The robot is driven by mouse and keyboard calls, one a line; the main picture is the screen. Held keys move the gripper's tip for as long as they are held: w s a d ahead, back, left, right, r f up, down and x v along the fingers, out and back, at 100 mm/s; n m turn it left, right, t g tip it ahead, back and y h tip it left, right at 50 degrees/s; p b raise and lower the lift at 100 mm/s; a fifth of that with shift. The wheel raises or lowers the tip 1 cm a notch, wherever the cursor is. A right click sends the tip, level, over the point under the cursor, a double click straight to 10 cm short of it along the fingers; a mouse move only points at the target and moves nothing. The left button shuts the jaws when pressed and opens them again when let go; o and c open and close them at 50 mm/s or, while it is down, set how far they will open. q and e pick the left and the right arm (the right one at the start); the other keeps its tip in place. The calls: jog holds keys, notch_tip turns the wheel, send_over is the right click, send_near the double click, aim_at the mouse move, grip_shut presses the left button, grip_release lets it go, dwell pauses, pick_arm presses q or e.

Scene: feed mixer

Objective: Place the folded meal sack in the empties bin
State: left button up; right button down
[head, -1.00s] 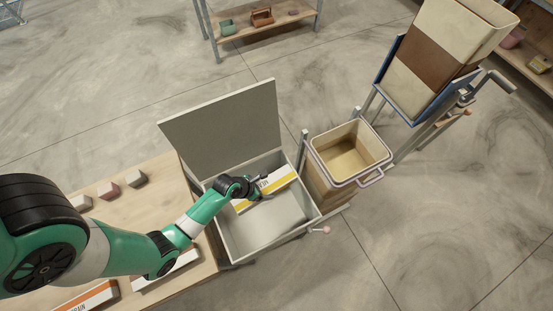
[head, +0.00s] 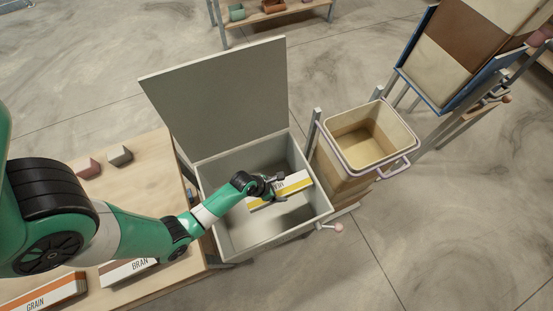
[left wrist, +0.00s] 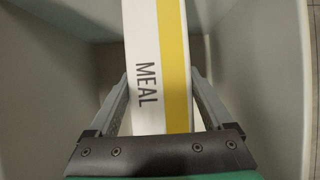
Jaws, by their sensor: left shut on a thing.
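The folded meal sack (head: 294,185) is a flat white packet with a yellow band. The word MEAL shows on it in the left wrist view (left wrist: 146,75). My left gripper (head: 269,186) is shut on the sack, with one finger on each side of it in the left wrist view (left wrist: 160,88). They are within the outline of a grey open-topped bin (head: 235,236) with its lid (head: 215,100) raised. The sack's right end is near the bin's right rim. A shadow lies on the bin floor below; the exact height is unclear. My right gripper is out of view.
A wooden table (head: 125,205) left of the bin holds a BRAN packet (head: 128,270), a GRAIN packet (head: 42,293) and small blocks (head: 120,154). A beige tub (head: 362,145) stands right of the bin, with a tall tilted hopper (head: 465,50) behind it.

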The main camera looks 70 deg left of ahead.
pick_arm(q)
jog(key=b, duration=1)
send_over(282, 205)
jog(key=s, duration=0.2)
notch_tip(282, 205, down, 17)
jog(key=shift+a+r, duration=0.1)
jog(key=shift+a, duration=0.05)
notch_tip(282, 205, down, 4)
jog(key=b, duration=0.3)
jog(key=shift+f+b, duration=0.2)
jog(key=shift+b, duration=0.15)
jog(key=shift+r, duration=0.15)
jog(key=o, duration=1.4)
jog(key=p+v, duration=0.9)
jog(key=v, duration=0.3)
